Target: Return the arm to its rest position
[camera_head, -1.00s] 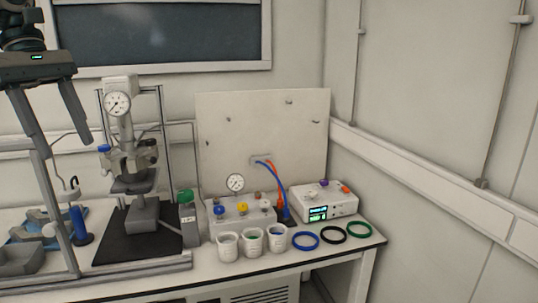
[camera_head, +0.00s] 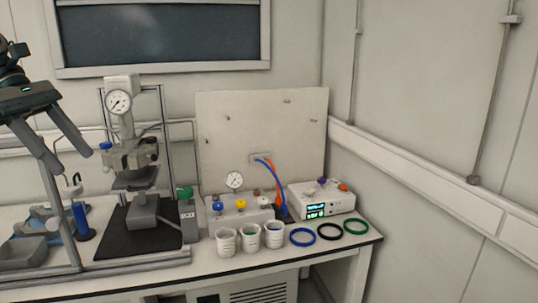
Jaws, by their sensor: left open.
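My left gripper (camera_head: 72,148) is in the upper left of the head view. Its two fingers hang down, spread apart, with nothing between them. It is to the left of the pressure reactor (camera_head: 120,103), which has a round gauge on top and stands in a metal frame on a black mat (camera_head: 118,243). I see no contact between the fingers and the reactor. My right gripper is not in view.
The bench (camera_head: 290,260) holds a valve box (camera_head: 238,212) with a gauge, a white control box (camera_head: 322,200) with a lit display, several beakers (camera_head: 250,237), and blue (camera_head: 302,237), black (camera_head: 330,231) and green (camera_head: 355,226) rings. A blue cylinder (camera_head: 80,217) stands at left.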

